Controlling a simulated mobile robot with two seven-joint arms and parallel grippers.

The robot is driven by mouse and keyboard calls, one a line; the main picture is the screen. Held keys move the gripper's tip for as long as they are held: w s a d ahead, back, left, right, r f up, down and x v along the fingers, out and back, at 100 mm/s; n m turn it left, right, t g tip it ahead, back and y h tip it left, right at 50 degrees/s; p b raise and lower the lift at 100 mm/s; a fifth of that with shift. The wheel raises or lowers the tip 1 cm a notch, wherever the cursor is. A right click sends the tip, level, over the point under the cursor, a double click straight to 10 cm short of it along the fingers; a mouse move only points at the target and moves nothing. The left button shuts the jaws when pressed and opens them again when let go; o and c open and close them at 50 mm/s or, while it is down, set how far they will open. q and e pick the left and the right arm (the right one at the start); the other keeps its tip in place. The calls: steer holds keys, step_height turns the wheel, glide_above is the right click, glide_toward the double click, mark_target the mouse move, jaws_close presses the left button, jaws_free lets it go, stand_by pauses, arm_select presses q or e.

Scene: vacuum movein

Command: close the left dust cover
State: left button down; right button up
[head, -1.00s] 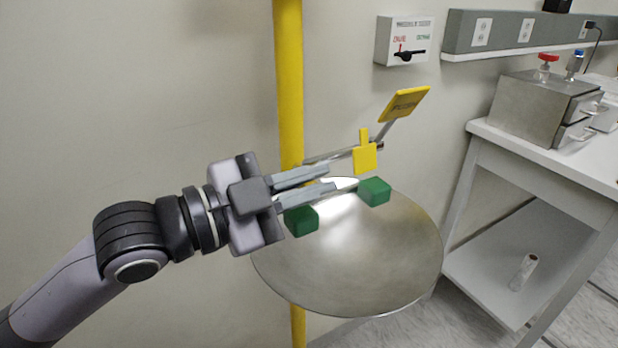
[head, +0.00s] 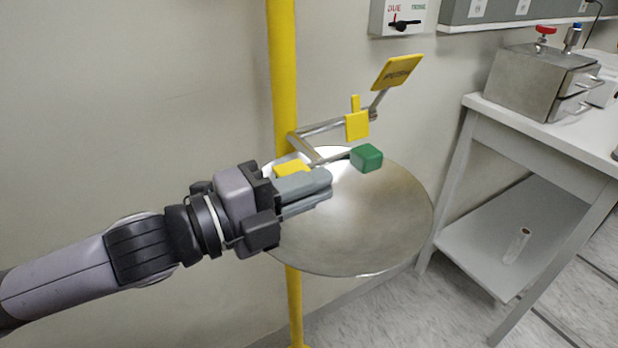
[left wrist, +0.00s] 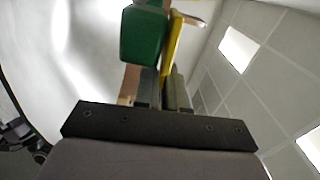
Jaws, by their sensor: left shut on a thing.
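An eyewash bowl (head: 385,225) of shiny metal is fixed to a yellow pipe (head: 283,70). The left dust cover is a yellow flap (head: 291,168), showing just behind my left fingers. My left gripper (head: 328,184) is over the left side of the bowl, its fingers closed together. In the left wrist view, the yellow flap (left wrist: 171,50) runs down between the fingers (left wrist: 165,95), beside a green nozzle head (left wrist: 143,38). In the head view that left green head is hidden. The right green head (head: 366,158) is uncovered; its yellow cover (head: 357,126) stands upright behind it.
A yellow push plate (head: 397,71) on a metal arm rises behind the bowl. A white bench (head: 545,135) with a steel box (head: 535,85) stands at right. A wall switch box (head: 398,17) is above. The floor between bowl and bench is clear.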

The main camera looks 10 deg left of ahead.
arm_select(q)
steer(key=shift+f+m, duration=0.25)
steer(key=shift+m, duration=0.05)
stand_by(0.4)
steer(key=c, duration=1.3)
jaws_free()
steer(key=b+v, duration=0.1)
steer(key=v, duration=0.4)
steer(key=shift+s+a, duration=0.15)
steer(key=shift+a, duration=0.1)
steer(key=shift+v, duration=0.8)
